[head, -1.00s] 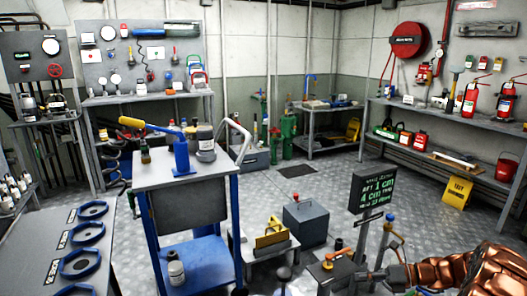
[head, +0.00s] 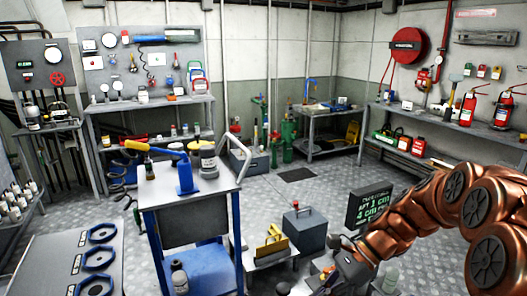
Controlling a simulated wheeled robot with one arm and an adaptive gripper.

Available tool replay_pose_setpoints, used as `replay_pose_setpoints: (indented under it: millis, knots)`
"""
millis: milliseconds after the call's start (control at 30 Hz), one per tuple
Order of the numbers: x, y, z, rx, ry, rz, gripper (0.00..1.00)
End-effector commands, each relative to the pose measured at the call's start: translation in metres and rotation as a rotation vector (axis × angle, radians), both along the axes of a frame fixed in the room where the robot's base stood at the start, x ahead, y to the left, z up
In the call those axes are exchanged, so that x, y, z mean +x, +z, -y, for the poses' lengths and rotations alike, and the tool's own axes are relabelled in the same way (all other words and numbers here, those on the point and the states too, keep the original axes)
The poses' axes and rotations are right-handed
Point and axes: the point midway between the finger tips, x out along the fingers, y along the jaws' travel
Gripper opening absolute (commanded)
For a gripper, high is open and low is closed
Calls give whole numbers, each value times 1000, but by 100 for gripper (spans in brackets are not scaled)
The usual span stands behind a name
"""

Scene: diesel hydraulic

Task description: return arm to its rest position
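My copper-coloured arm (head: 440,215) reaches in from the right side of the head view. It bends down and left towards the low area at the bottom right. My gripper (head: 335,268) is at the lower end of the arm, dark and small, near an orange-handled item (head: 327,273). Its fingers are too small and crowded to tell whether they are open or shut, or whether they touch anything.
A blue cart (head: 190,235) with a blue hand pump (head: 184,172) and bottle stands left of centre. A grey toolbox (head: 304,230) sits near the gripper. A bench with blue rings (head: 60,260) is at lower left. Open metal floor (head: 325,183) lies behind the toolbox.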

Motion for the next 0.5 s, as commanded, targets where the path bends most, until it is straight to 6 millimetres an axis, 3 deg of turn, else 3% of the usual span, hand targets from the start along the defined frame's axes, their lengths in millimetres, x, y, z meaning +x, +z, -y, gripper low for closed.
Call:
replay_pose_setpoints:
  millis: [33, 100, 500]
  knots:
    - [-12, 16, -4, -21, 51, 38, 0]
    - [-28, 26, -8, -48, 125, 88, 0]
    - [-118, 78, -6, -188, 555, 341, 0]
